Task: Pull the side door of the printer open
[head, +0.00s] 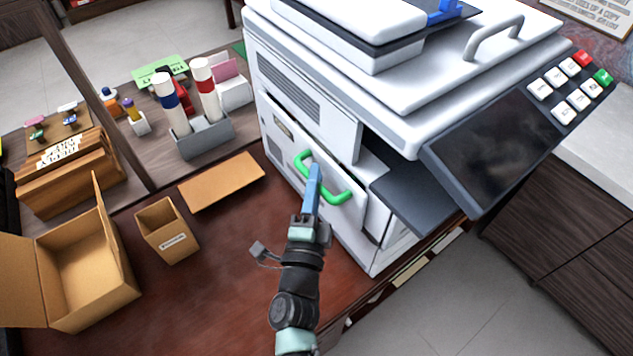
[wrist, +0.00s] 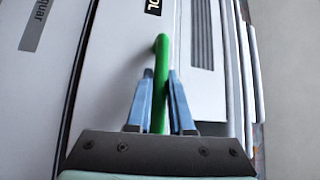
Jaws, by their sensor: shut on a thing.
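The white printer (head: 288,138) stands on the desk, and its side door (head: 287,161) faces my arm. A green handle (head: 337,197) is fixed on that door. My gripper (head: 315,172) is at the handle with its blue fingers closed on it. In the wrist view the green handle (wrist: 161,60) runs between the two fingers (wrist: 161,85). The door looks closed or nearly so; I cannot tell whether there is a small gap at its edge. The fingers hide part of the handle in the head view.
An open cardboard box (head: 85,270), a small brown box (head: 166,232) and a flat cardboard piece (head: 222,184) lie left of my arm. A grey holder (head: 205,137) with tubes stands behind. The printer's control panel (head: 492,150) juts out at right. Bare desk (head: 235,285) lies before the door.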

